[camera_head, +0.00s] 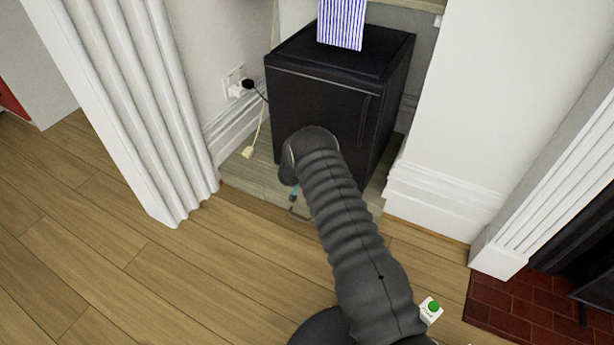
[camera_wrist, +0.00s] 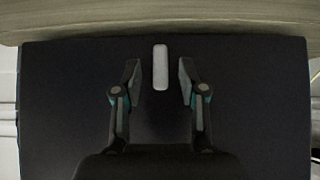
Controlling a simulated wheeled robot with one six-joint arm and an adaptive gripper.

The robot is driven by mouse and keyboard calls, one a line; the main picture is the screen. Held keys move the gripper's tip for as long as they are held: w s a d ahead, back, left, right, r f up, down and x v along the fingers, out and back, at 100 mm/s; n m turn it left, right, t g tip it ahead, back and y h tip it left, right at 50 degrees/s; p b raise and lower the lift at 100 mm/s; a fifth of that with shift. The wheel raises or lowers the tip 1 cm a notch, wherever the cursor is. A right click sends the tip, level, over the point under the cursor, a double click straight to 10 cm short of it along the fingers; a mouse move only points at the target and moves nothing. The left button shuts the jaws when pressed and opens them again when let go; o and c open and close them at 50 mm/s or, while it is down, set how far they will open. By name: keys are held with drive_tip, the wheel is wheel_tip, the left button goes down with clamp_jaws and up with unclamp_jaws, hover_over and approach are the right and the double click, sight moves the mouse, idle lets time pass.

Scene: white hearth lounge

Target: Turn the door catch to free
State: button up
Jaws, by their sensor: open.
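A small black cabinet, like a mini fridge, (camera_head: 312,103) stands in an alcove in the head view. Its dark door (camera_wrist: 65,105) fills most of the wrist view. A pale grey upright bar (camera_wrist: 160,67), which looks like the door catch, sits on the door in the wrist view. My gripper (camera_wrist: 159,84) is open, one finger on each side of the bar's lower part in the picture. A gap shows on both sides, and neither finger visibly touches it. The depth between fingertips and door is hard to tell. In the head view my arm hides the catch and most of the gripper.
A dark vertical handle (camera_head: 364,120) is at the door's right side. A blue-striped object (camera_head: 341,22) stands on the cabinet. A plug and cord (camera_head: 249,86) are at the left wall. White fluted trim (camera_head: 135,95) flanks the alcove. Wooden floor (camera_head: 75,235) is clear at left.

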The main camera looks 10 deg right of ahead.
drive_tip(key=v, duration=1)
drive_tip(key=shift+s+r, duration=0.15)
